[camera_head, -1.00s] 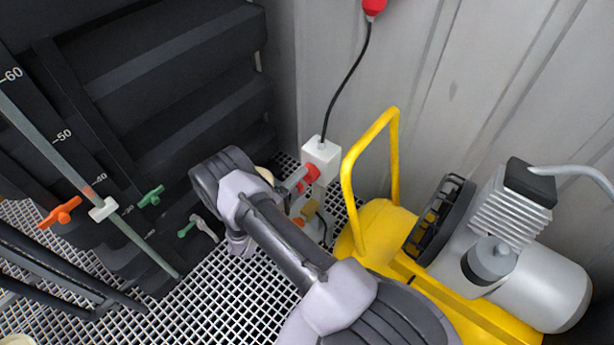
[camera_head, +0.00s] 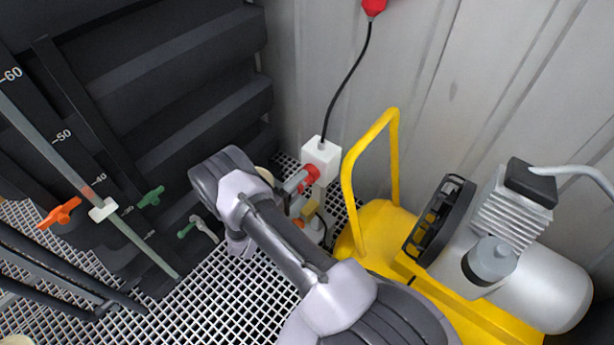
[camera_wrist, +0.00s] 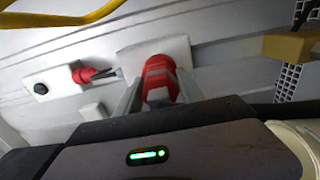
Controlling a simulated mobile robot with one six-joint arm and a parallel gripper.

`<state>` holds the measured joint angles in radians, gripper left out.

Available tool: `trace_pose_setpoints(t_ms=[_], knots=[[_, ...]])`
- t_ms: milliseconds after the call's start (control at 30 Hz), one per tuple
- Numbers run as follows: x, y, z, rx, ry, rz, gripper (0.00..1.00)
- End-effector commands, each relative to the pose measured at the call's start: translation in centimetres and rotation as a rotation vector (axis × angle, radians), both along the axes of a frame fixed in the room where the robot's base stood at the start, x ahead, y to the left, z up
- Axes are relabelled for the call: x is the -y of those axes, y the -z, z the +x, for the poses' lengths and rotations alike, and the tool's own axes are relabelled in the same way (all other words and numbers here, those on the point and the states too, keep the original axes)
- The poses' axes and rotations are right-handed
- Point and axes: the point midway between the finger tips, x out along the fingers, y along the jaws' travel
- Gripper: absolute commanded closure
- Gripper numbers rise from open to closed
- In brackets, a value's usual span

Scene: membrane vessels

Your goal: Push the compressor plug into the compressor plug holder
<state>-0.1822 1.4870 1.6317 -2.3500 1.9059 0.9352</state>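The compressor plug holder is a white box (camera_head: 321,158) by the corner of the walls; it also shows in the wrist view (camera_wrist: 184,52). The compressor plug (camera_wrist: 159,82) is red with a grey band and stands against the white box. In the head view, red (camera_head: 312,172) shows on the box's near face. My gripper (camera_wrist: 160,90) has one finger on each side of the plug, close against it, and appears shut on it. My gripper also shows in the head view (camera_head: 295,181), partly hidden by my arm. How deep the plug sits cannot be seen.
A yellow-framed compressor (camera_head: 390,225) stands close on the right, its yellow handle (camera_head: 347,170) near my gripper. Dark vessels (camera_head: 170,80) with orange and green valves stand left. A black cable (camera_head: 345,80) rises from the box. The white grid floor (camera_head: 225,300) is free between.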

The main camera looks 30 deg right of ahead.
Motion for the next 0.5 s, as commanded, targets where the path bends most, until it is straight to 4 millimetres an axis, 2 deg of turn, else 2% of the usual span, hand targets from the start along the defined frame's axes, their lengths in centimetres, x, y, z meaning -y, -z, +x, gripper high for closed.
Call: trace_pose_setpoints(t_ms=[33,100,500], knots=[[0.0,0.02,-0.01,0.0,0.0,0.0,0.92],[0.0,0.02,-0.01,0.0,0.0,0.0,1.0],[-0.97,0.02,-0.29,0.0,-0.002,0.0,1.0]])
